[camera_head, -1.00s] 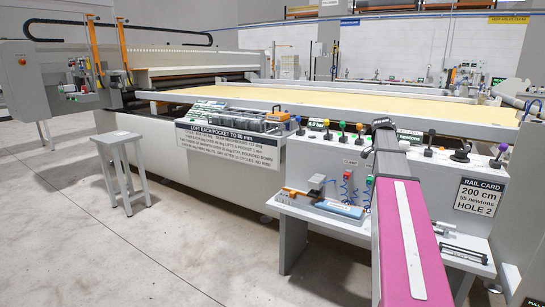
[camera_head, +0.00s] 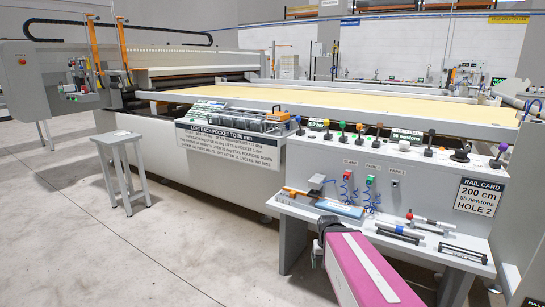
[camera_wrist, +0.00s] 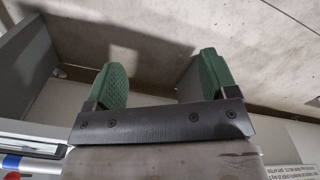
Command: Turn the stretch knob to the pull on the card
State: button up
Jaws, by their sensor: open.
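The rail card (camera_head: 478,196) on the right of the white front panel reads 200 cm, 55 newtons, HOLE 2. A black knob (camera_head: 461,153) on a round base sits on the console top above it; I take it for the stretch knob, and its pointer is too small to read. A dark green display (camera_head: 407,136) behind the console knobs seems to read 55 newtons. In the wrist view my gripper (camera_wrist: 155,75) is open and empty, its two green pads apart above the floor. It is well away from the knob. In the head view my gripper's fingers cannot be made out.
A grey shelf (camera_head: 300,208) below the panel holds a blue block (camera_head: 339,209) and several tools. A grey stool (camera_head: 122,168) stands on open floor at left.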

jog(key=shift+s+a+f+n, duration=0.15)
jog(key=shift+s+a+f, duration=0.15)
jog(key=shift+s, duration=0.15)
jog(key=shift+s+a+f+n, duration=0.15)
jog(key=shift+s+a+f, duration=0.1)
jog(key=shift+s, duration=0.2)
dwell(1.8)
